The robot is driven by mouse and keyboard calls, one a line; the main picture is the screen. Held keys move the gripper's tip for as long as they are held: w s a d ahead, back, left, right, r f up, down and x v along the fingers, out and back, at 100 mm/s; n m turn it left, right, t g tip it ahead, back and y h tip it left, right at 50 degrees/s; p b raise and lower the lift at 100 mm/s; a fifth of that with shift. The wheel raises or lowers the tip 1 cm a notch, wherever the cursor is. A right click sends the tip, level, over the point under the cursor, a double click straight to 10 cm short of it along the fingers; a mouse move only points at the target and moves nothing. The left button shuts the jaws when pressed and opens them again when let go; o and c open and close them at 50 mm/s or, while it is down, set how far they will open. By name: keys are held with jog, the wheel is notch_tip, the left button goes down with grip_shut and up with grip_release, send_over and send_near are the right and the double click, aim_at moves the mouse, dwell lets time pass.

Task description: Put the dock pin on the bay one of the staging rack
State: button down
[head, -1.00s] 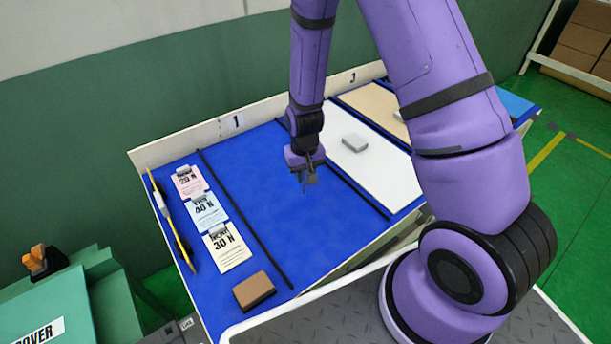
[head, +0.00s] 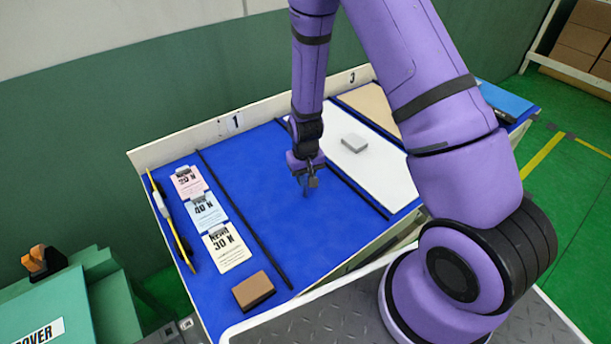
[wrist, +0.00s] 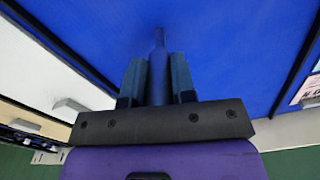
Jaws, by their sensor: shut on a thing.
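My gripper (head: 308,181) is over the blue bay one (head: 245,185) of the staging rack, nearer its right divider. In the wrist view my gripper (wrist: 158,82) is shut on the dock pin (wrist: 158,62), a slim dark blue pin with a narrower neck, standing out beyond the two fingers. In the head view the pin (head: 305,192) is small and dark below the fingers. I cannot tell whether its end touches the blue surface. The number 1 label (head: 235,122) is on the rack's back board.
A white bay (head: 375,170) with a grey block (head: 354,143) lies to the right, past a black divider (head: 345,180). Left of bay one, past another divider (head: 245,220), are several tags (head: 226,247) and a brown block (head: 253,291). Bay one's blue surface is otherwise clear.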

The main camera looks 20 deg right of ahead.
jog(key=c, duration=0.9)
grip_release()
jog(key=shift+c, duration=0.2)
notch_tip(320, 180, up, 13)
jog(key=shift+f, duration=0.15)
jog(key=s+d+r+t, duration=0.1)
jog(key=s+r, duration=0.3)
jog(key=r, duration=0.7)
jog(key=s+d+r+t, duration=0.15)
jog(key=s+r, duration=0.35)
jog(key=r, duration=0.6)
jog(key=s+r+t, duration=0.1)
jog(key=s+r, duration=0.4)
jog(key=s, duration=0.3)
jog(key=s+d+r+t, duration=0.1)
jog(key=s+r, duration=0.4)
jog(key=s, duration=0.3)
jog(key=shift+n+t, duration=0.35)
jog(key=shift+n, duration=0.05)
